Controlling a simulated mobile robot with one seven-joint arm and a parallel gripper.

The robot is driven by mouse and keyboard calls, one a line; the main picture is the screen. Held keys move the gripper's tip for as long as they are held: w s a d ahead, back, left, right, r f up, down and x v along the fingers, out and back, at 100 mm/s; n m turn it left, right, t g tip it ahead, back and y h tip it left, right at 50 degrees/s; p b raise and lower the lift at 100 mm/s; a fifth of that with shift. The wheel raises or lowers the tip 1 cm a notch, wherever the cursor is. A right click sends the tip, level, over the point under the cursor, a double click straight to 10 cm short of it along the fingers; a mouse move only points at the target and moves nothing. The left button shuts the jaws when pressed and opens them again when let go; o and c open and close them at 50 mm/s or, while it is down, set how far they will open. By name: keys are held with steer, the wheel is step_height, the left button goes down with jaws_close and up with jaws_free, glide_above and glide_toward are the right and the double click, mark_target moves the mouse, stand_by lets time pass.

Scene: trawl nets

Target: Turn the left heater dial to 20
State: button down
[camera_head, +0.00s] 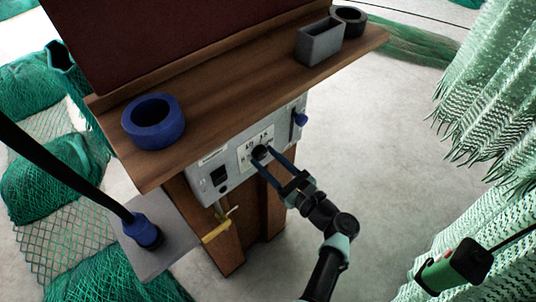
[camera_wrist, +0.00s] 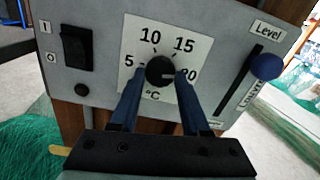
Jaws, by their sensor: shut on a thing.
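The heater dial (camera_wrist: 159,70) is a round black knob on a white scale plate (camera_wrist: 139,30) marked 5, 10, 15 and 20 with °C below. In the head view the dial (camera_head: 260,152) sits on the front of the grey panel under the wooden shelf. My gripper (camera_wrist: 160,76) is shut on the dial, with one blue finger on each side of it. A small light mark on the dial's lower right points right, roughly towards the 20. The fingers partly cover the 5 and the 20. In the head view my gripper (camera_head: 268,157) reaches the panel from the lower right.
A black rocker switch (camera_wrist: 76,47) is left of the dial. A Level slider with a blue knob (camera_wrist: 266,67) is to its right. A yellow lever (camera_head: 216,232) hangs below the panel. A blue ring (camera_head: 153,121) and grey box (camera_head: 320,42) stand on the shelf. Green nets hang at right.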

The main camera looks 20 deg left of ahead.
steer(key=shift+m+p, duration=0.4)
steer(key=shift+m, duration=0.4)
steer(key=shift+c, duration=2)
jaws_free()
steer(key=b+v, duration=0.1)
steer(key=v, duration=1.2)
steer(key=shift+b, duration=0.4)
